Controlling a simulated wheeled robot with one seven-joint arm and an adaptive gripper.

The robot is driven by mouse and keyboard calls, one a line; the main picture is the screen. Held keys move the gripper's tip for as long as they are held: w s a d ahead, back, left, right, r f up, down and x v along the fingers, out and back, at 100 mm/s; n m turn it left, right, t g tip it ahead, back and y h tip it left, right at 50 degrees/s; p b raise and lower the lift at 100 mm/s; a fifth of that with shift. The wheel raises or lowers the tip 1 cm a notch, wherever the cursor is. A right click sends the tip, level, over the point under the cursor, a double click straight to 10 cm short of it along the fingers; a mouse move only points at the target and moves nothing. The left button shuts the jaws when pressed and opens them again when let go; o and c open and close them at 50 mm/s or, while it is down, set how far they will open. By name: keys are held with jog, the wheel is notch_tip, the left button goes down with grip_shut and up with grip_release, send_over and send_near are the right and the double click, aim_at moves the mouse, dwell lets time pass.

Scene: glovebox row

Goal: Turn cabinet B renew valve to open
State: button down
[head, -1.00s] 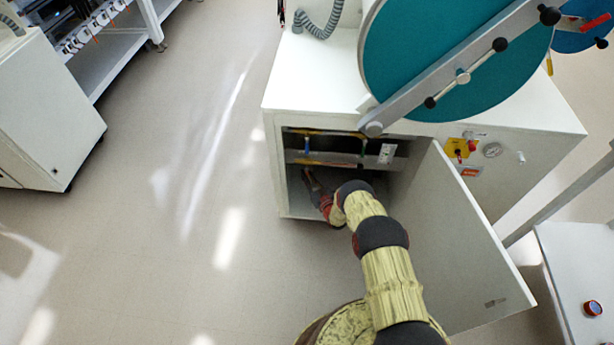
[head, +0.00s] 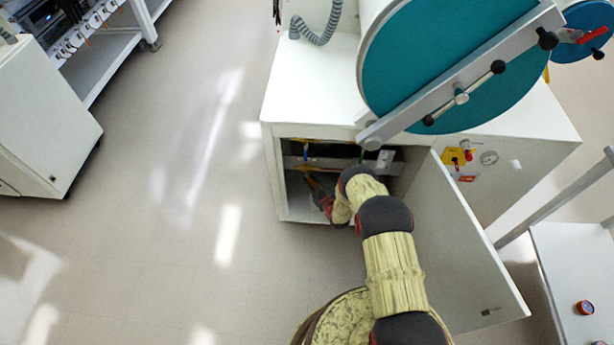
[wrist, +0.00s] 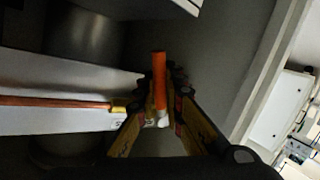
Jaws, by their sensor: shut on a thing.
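The white cabinet (head: 317,107) stands open at the front, with its door (head: 462,250) swung out to the right. Inside are a pipe run with a blue handle (head: 305,150) and a grey bar (head: 325,164). My arm reaches into the opening, and my gripper (head: 309,181) is at its left part, dim in the head view. In the wrist view my gripper (wrist: 161,92) is shut on an orange handle (wrist: 159,70) with a whitish end, standing between the two fingers. The valve body and its markings are hidden or too dark to read, so its setting cannot be told.
A copper-coloured pipe (wrist: 60,103) with a yellow fitting runs along a pale bar left of my fingers. The large teal round door (head: 440,60) overhangs the cabinet top. Floor to the left is clear.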

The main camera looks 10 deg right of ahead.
jog(key=n+h, duration=0.1)
jog(key=d+r+n+g+h+p, duration=0.1)
jog(key=n, duration=0.1)
jog(key=shift+s+d+r+g, duration=0.2)
jog(key=shift+s+g, duration=0.05)
jog(key=shift+g, duration=0.05)
jog(key=shift+s+d+r+n+g+h+p, duration=0.1)
jog(key=shift+d+r+n+g+h+p, duration=0.2)
jog(key=shift+n+h, duration=0.25)
jog(key=shift+s+d+r+n+g+h+p, duration=0.1)
jog(key=shift+d+r+n+g+h+p, duration=0.1)
jog(key=shift+r+n+g+h, duration=0.25)
jog(key=shift+f, duration=0.1)
jog(key=c, duration=1.9)
grip_release()
jog(key=v, duration=0.8)
jog(key=shift+a, duration=0.1)
